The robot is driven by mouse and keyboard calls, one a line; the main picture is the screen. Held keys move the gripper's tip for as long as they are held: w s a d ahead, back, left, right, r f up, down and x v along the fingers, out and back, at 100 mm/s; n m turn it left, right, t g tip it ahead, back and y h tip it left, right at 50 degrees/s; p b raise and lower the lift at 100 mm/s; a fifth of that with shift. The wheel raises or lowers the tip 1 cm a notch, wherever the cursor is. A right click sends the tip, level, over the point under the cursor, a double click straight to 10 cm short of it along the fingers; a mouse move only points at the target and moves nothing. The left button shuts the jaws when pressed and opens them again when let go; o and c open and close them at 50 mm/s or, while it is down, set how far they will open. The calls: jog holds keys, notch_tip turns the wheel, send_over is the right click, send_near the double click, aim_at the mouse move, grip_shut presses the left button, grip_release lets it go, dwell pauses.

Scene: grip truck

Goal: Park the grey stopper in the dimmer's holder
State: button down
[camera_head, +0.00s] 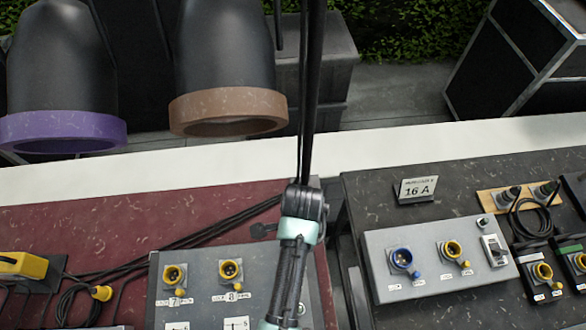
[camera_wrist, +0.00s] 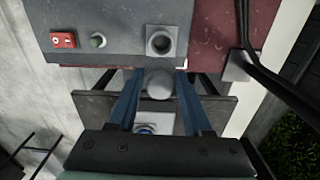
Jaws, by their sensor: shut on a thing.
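In the wrist view my gripper (camera_wrist: 157,92) is shut on the grey stopper (camera_wrist: 158,84), whose rounded grey end shows between the two blue fingers. Just above it in that view, a square grey fitting with a round dark opening (camera_wrist: 160,41) is mounted on a grey box (camera_wrist: 110,25); it looks like the holder. The stopper appears apart from this opening, though the depth gap is hard to judge. The box also carries a red switch (camera_wrist: 63,40) and a green button (camera_wrist: 97,41). In the head view my arm hides part of the left box, and my fingers do not show.
In the head view, a grey box (camera_head: 207,264) with yellow sockets stands on the dark red top. Another box (camera_head: 430,244) with blue and yellow sockets stands on the right-hand dark top, near a 16 A sign (camera_head: 417,189). Black cables cross the red top.

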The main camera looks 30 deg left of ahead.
jog(key=shift+s+a+r+m+p, duration=0.35)
jog(key=shift+a+r+m+p, duration=0.25)
jog(key=shift+m, duration=0.1)
jog(key=shift+f, duration=0.15)
notch_tip(320, 180, down, 5)
jog(key=b, duration=0.5)
jog(key=shift+a+f, duration=0.1)
jog(key=shift+f, duration=0.6)
dwell(1.1)
jog(key=shift+f+b, duration=1)
jog(key=shift+f, duration=0.7)
dwell(0.4)
grip_release()
jog(key=shift+r, duration=0.15)
jog(key=shift+r+p, duration=2.4)
jog(key=shift+p, duration=0.2)
